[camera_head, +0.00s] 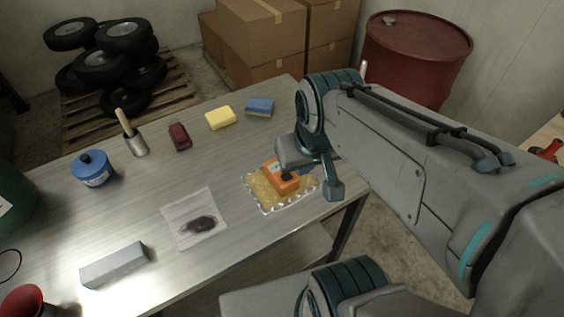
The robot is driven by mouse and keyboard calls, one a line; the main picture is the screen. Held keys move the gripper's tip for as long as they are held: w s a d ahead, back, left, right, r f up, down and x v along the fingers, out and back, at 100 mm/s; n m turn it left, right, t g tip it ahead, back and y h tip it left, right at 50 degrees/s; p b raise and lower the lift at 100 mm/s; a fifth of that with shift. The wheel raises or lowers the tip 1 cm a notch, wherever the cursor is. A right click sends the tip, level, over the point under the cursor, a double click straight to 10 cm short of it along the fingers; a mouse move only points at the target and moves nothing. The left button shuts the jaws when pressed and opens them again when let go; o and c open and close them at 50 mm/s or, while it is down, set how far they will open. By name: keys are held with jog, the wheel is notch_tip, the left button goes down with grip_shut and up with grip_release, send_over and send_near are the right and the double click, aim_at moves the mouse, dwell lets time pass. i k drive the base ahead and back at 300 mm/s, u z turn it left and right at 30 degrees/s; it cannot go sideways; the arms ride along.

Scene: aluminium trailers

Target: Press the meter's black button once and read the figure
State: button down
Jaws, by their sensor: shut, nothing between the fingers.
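The orange meter (271,166) lies on a yellowish mat with a pale ragged edge (253,186) near the right end of the metal table. No figure can be read from this view.
A red drum (415,60) stands behind.

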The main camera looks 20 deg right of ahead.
aim_at(287, 176)
jog(key=k, duration=1)
jog(key=u, duration=1.25)
jog(key=i, duration=0.95)
jog(key=z, duration=1.95)
